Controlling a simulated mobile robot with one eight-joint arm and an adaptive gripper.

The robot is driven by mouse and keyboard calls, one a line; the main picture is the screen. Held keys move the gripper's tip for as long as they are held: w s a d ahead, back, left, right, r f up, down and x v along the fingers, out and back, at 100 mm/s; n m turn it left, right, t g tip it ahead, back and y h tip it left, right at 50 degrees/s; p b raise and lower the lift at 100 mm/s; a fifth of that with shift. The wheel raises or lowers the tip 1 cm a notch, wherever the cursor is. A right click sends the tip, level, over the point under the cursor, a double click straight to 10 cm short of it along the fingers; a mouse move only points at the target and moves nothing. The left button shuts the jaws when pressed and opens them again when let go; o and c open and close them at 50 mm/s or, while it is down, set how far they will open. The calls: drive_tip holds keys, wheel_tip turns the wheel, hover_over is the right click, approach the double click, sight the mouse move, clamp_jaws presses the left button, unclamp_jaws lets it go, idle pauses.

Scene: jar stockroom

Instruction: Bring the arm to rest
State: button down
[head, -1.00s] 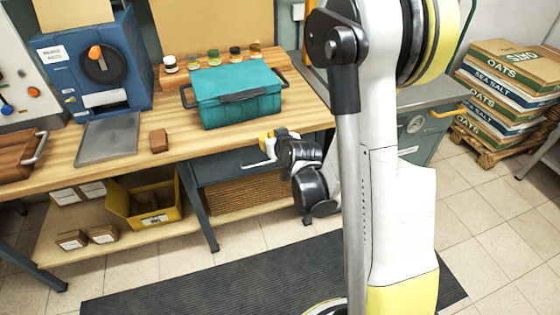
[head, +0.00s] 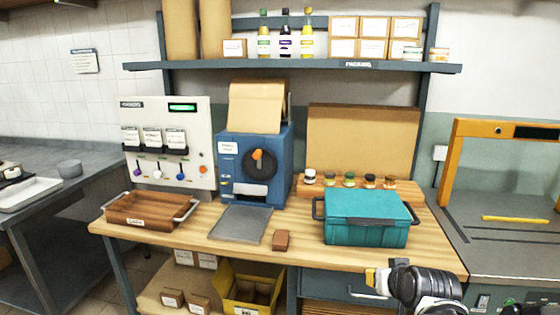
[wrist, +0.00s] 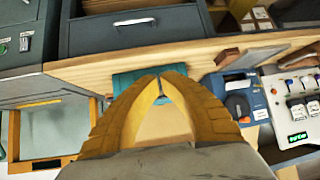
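My gripper (head: 376,281) shows at the lower right of the head view, in front of the workbench's front edge, with yellow fingers. In the wrist view my gripper's (wrist: 161,76) two yellow fingers meet at their tips, with nothing seen between them. A teal lidded box (head: 366,218) with dark handles stands closed on the bench behind my gripper. Part of the teal box also shows behind the fingers in the wrist view (wrist: 122,83). Most of my arm is out of the head view.
The wooden bench (head: 200,238) holds a wooden tray (head: 148,210), a blue machine (head: 235,175), a grey plate (head: 240,224), a brown block (head: 281,240) and small jars (head: 349,180). A drawer (wrist: 130,25) is under the bench. An orange frame (head: 452,165) stands right.

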drive_tip(key=s+a+r+g, duration=0.1)
drive_tip(key=s+a, duration=0.1)
drive_tip(key=s, duration=0.8)
drive_tip(key=s+a+r+g, duration=0.2)
drive_tip(key=s+a, duration=0.1)
drive_tip(key=s, duration=0.7)
drive_tip(key=shift+a+r+n, duration=0.2)
drive_tip(key=shift+a+n, duration=0.1)
